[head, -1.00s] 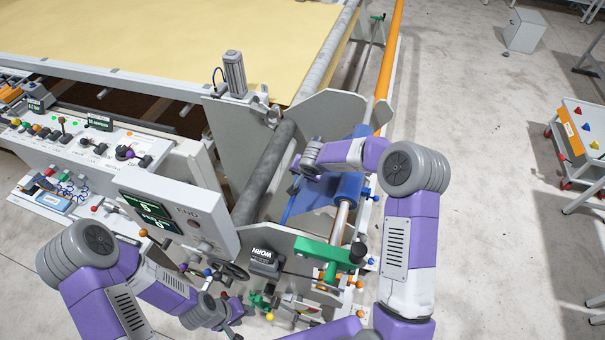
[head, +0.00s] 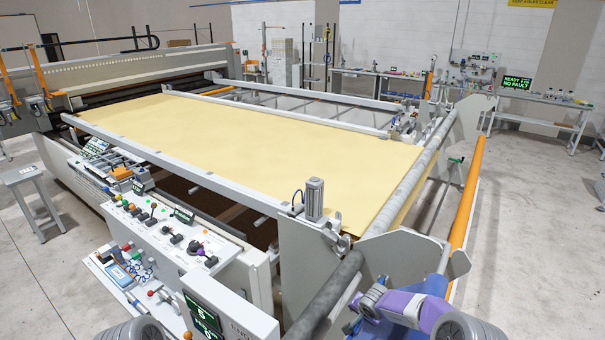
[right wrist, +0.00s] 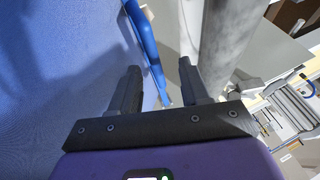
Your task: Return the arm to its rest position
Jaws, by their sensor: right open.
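My right arm (head: 418,309) reaches in at the bottom right of the head view, beside the dark grey roller and over blue material. In the right wrist view, my right gripper (right wrist: 160,82) has its two black fingers apart with nothing between them. A blue sheet or roll (right wrist: 50,70) fills the left of that view, and a thin blue bar (right wrist: 147,45) runs beyond the fingers. The grey roller (right wrist: 218,40) passes behind the right finger; I cannot tell the gap. Of my left arm only a grey joint (head: 128,333) shows at the bottom edge; its gripper is out of view.
The gantry's yellow fabric (head: 260,150) spreads across the middle. A control panel (head: 165,225) with knobs and a display box (head: 228,318) stand at lower left. An orange rail (head: 468,195) runs along the right side. Open floor (head: 540,250) lies right of it.

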